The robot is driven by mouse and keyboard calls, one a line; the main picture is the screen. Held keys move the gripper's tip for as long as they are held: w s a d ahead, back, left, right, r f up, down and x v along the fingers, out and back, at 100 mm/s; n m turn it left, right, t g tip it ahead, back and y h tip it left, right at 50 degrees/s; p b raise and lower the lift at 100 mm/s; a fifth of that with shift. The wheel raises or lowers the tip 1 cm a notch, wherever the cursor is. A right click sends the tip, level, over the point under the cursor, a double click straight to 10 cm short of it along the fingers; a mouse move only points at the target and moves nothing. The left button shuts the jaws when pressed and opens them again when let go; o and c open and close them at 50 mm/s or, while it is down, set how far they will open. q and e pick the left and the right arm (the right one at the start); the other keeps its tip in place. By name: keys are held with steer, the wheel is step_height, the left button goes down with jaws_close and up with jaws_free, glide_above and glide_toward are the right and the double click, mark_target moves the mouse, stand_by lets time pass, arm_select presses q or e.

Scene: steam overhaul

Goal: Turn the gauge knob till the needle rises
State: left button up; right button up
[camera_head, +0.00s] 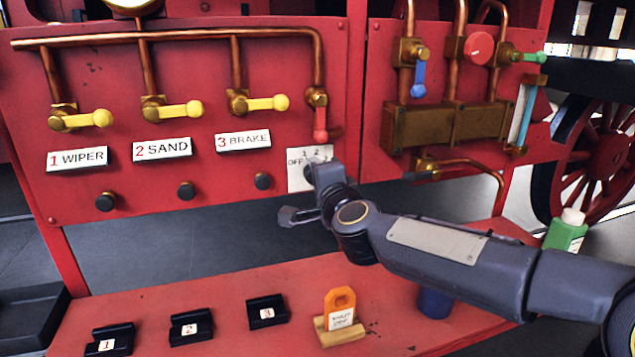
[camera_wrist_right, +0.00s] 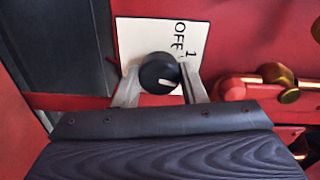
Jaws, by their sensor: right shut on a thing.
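The gauge knob (camera_wrist_right: 158,73) is round and black with a white pointer mark, in front of a white plate (camera_wrist_right: 140,35) lettered OFF and 1. The plate also shows in the head view (camera_head: 296,181), low on the red panel, with the knob hidden behind my gripper. My right gripper (camera_wrist_right: 159,88) is shut on the knob, one finger on each side; in the head view (camera_head: 317,176) it reaches in from the right. A round brass-rimmed gauge (camera_head: 134,4) is cut off at the top edge, so its needle cannot be read. My left gripper is not in view.
Yellow-handled valves (camera_head: 88,120) sit above labels for WIPER, SAND and BRAKE. A red lever (camera_head: 320,124) hangs just above the plate. Numbered black holders (camera_head: 110,341) and an orange tag (camera_head: 340,301) stand on the red shelf below. A green bottle (camera_head: 565,234) stands right.

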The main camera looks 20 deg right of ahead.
steer(key=shift+m, duration=0.6)
steer(key=o, duration=1)
steer(key=s, duration=0.8)
steer(key=shift+d+r, duration=0.1)
steer(key=shift+d, duration=0.05)
